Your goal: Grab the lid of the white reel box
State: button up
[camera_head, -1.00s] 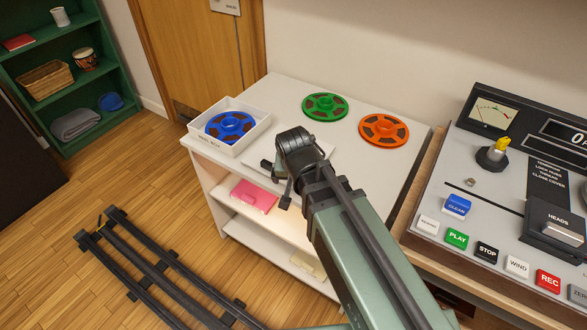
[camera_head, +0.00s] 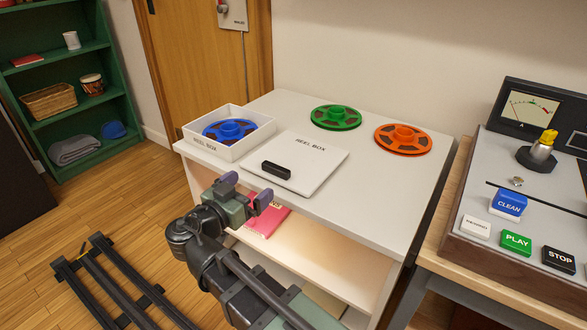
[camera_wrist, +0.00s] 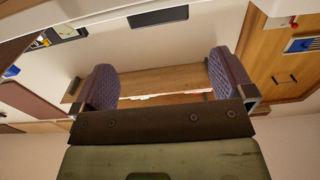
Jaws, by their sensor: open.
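The white reel box (camera_head: 221,147) stands open at the left of the white table, with a blue reel (camera_head: 230,129) inside. Its flat white lid (camera_head: 316,156), marked REEL BOX, lies on the table to the right of the box. A black handle (camera_head: 276,170) sits near the lid's front left edge. My gripper (camera_head: 246,188) is open and empty, just in front of the table's front edge and near the handle, apart from it. In the wrist view, nothing is between the two purple pads (camera_wrist: 163,83); a dark bar at the top may be the handle.
A green reel (camera_head: 336,117) and an orange reel (camera_head: 402,139) lie on the table (camera_head: 375,185) behind and right of the lid. A pink item (camera_head: 265,220) is on the shelf below. A tape machine (camera_head: 480,215) with buttons stands at the right.

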aim_at(273, 169)
jog(key=x, duration=1)
jog(key=shift+w+d+f, duration=0.2)
jog(key=shift+w+d, duration=0.1)
jog(key=c, duration=0.8)
notch_tip(273, 169, up, 20)
jog(key=p, duration=2)
jog(key=shift+r, duration=0.15)
